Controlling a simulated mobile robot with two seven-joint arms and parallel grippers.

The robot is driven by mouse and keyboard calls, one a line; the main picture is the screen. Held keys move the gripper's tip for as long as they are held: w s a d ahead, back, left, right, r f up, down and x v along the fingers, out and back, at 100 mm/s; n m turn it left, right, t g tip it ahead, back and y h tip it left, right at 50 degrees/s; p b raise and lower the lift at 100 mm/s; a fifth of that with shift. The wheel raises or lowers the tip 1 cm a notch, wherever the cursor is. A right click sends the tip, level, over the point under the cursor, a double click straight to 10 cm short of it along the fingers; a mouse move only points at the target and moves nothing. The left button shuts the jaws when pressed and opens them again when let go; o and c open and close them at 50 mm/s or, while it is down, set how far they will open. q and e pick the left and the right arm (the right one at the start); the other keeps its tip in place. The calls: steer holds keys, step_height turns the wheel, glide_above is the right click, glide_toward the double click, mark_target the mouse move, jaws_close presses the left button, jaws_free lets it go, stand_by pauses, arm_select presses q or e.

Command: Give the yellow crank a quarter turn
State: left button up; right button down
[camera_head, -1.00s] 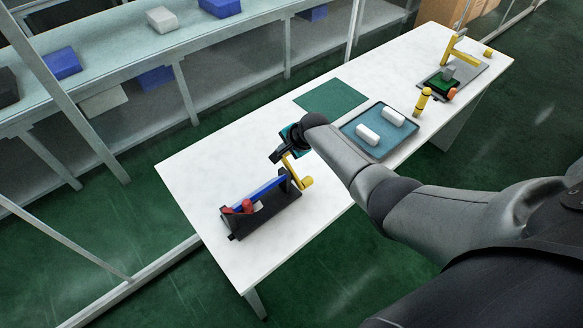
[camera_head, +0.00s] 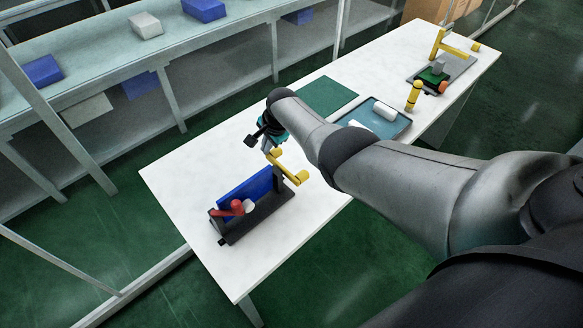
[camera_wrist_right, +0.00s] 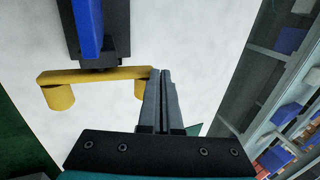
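The yellow crank (camera_head: 287,167) is on the end of a black fixture (camera_head: 262,218) that holds a blue board (camera_head: 245,193), on the near-left part of the white table. The board's broad face shows, steeply tilted. My right gripper (camera_head: 255,139) is at the crank's far end. In the right wrist view the crank (camera_wrist_right: 95,75) is a bar with a round knob at each end. The fingers of my right gripper (camera_wrist_right: 160,73) are shut together beside its right end, partly covering that knob. I cannot tell whether they touch it. My left gripper is out of view.
A red-handled part (camera_head: 228,209) is on the fixture's near end. A blue tray (camera_head: 400,127) with white blocks, a green mat (camera_head: 325,95), a yellow cylinder (camera_head: 413,95) and a yellow-armed station (camera_head: 455,47) stand farther right. White table surface left of the fixture is clear.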

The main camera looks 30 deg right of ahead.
steer(key=shift+w+f+b, duration=0.15)
steer(key=shift+f+b, duration=0.05)
steer(key=shift+b, duration=0.15)
steer(key=shift+a+f, duration=0.1)
stand_by(0.3)
steer(key=shift+r+p, duration=0.7)
steer(key=shift+p, duration=0.1)
step_height(320, 180, up, 5)
steer(key=p, duration=0.4)
steer(key=shift+p, duration=0.3)
step_height(320, 180, up, 8)
steer(key=p, duration=0.3)
steer(key=shift+f, duration=0.1)
